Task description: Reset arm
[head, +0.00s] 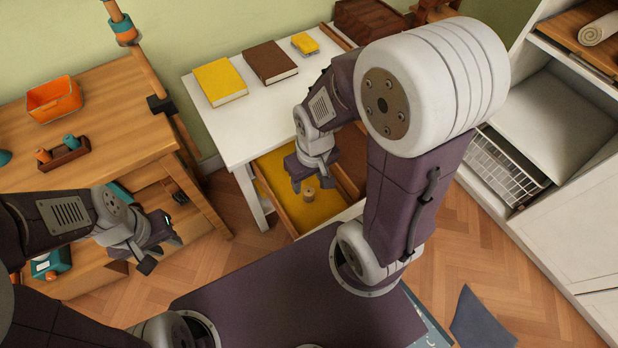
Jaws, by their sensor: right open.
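My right gripper (308,180) is open and points down over an open drawer (274,183) with a yellow bottom in the white desk. My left gripper (162,252) is at the left, in front of the wooden workbench. Its two fingers look apart and nothing shows between them. My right arm hides part of the drawer and of the desk's right side.
The white desk (237,129) holds a yellow book (220,82), a brown book (270,62) and a small yellow item (305,43). The workbench (110,110) bears an orange bin (54,99). A white cabinet (566,225) stands right. Wooden floor lies between.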

